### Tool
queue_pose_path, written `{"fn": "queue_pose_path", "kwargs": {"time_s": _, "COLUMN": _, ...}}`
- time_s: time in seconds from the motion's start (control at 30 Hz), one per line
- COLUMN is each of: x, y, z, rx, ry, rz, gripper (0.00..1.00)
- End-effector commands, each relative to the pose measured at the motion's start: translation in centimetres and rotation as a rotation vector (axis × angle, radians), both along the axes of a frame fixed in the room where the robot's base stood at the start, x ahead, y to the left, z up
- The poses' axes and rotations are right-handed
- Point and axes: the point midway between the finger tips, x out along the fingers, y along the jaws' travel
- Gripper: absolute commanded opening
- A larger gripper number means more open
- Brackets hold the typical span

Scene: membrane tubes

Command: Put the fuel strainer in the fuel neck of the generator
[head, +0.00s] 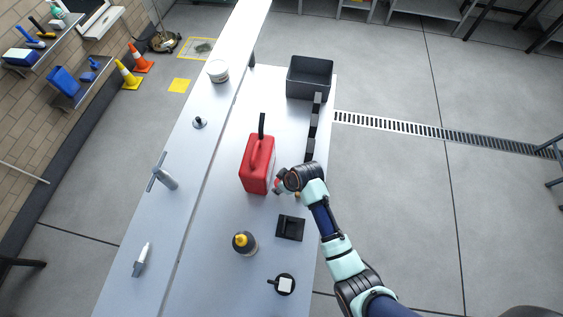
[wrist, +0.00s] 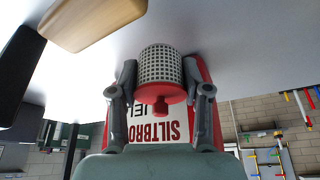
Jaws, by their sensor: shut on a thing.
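My gripper (head: 280,186) is beside the lower right of the red can (head: 257,163), above the bench. In the wrist view my gripper (wrist: 159,82) is shut on the fuel strainer (wrist: 160,65), a grey mesh basket with a red flange and a red knob. Its fingers clasp it from both sides. The mesh end points toward the top of the wrist picture. The red can with a white label (wrist: 165,125) is behind the strainer in the wrist view. I cannot make out the generator or its fuel neck in either view.
A dark open bin (head: 310,78) stands at the back right, with dark blocks (head: 313,123) in front. A black square piece (head: 290,228), a yellow-capped bottle (head: 245,243) and a round white-topped item (head: 284,284) are nearer. A tan block (wrist: 95,22) shows in the wrist view.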

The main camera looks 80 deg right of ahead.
Motion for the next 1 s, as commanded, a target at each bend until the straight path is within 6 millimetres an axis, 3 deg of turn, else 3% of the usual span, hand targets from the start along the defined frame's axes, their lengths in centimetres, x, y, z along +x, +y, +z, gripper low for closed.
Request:
{"fn": "queue_pose_path", "kwargs": {"time_s": 0.03, "x": 0.0, "y": 0.1, "z": -1.3, "rx": 0.003, "ry": 0.002, "rz": 0.0, "gripper": 0.24}}
{"fn": "queue_pose_path", "kwargs": {"time_s": 0.13, "x": 0.0, "y": 0.1, "z": -2.6, "rx": 0.002, "ry": 0.001, "rz": -0.001, "gripper": 0.24}}
{"fn": "queue_pose_path", "kwargs": {"time_s": 0.53, "x": 0.0, "y": 0.0, "z": -3.1, "rx": 0.0, "ry": 0.001, "rz": 0.0, "gripper": 0.24}}
{"fn": "queue_pose_path", "kwargs": {"time_s": 0.57, "x": 0.0, "y": 0.0, "z": -3.0, "rx": 0.0, "ry": 0.0, "rz": 0.0, "gripper": 0.53}}
{"fn": "queue_pose_path", "kwargs": {"time_s": 0.67, "x": 0.0, "y": 0.0, "z": -3.0, "rx": 0.0, "ry": 0.0, "rz": 0.0, "gripper": 0.69}}
{"fn": "queue_pose_path", "kwargs": {"time_s": 0.7, "x": 0.0, "y": 0.0, "z": -3.0, "rx": 0.0, "ry": 0.001, "rz": 0.0, "gripper": 0.73}}
{"fn": "queue_pose_path", "kwargs": {"time_s": 1.0, "x": 0.0, "y": 0.0, "z": -2.8, "rx": 0.0, "ry": 0.0, "rz": 0.0, "gripper": 0.73}}
